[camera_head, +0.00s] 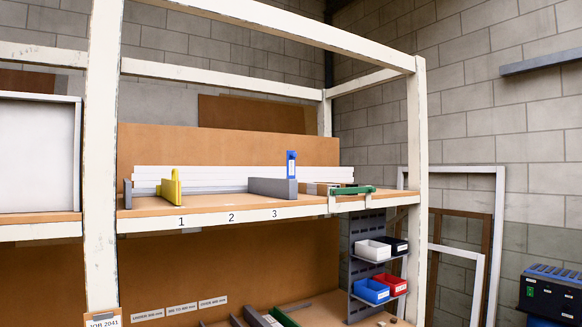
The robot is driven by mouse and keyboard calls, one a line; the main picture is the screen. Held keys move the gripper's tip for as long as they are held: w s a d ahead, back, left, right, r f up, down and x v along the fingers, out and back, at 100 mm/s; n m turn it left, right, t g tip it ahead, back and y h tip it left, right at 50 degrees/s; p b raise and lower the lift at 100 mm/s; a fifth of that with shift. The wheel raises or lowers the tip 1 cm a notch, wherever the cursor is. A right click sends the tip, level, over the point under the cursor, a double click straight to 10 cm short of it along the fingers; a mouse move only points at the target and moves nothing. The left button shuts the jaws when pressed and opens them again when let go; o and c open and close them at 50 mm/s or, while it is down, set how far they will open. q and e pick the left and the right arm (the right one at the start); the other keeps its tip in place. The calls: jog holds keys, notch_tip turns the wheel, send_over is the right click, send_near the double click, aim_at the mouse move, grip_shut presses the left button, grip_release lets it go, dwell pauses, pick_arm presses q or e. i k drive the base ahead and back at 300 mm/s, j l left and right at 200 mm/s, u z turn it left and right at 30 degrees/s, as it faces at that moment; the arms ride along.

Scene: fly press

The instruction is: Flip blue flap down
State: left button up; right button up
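A green piece (352,190) lies flat at the shelf's right end. Neither of my grippers shows in the head view.
The wooden shelf (222,203) sits in a cream frame with posts (102,150) at left and right (417,160). White strips (240,173) lie along its back. Small bins (371,290) hang below right. Space between the yellow and blue flaps is largely clear.

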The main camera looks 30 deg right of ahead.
aim_at(291, 155)
jog(key=i+l, duration=0.2)
jog(key=l, duration=0.15)
jog(key=i+l, duration=0.2)
jog(key=l, duration=0.2)
jog(key=i+l, duration=0.15)
jog(key=l, duration=0.2)
jog(key=i+l, duration=0.2)
jog(key=l, duration=0.15)
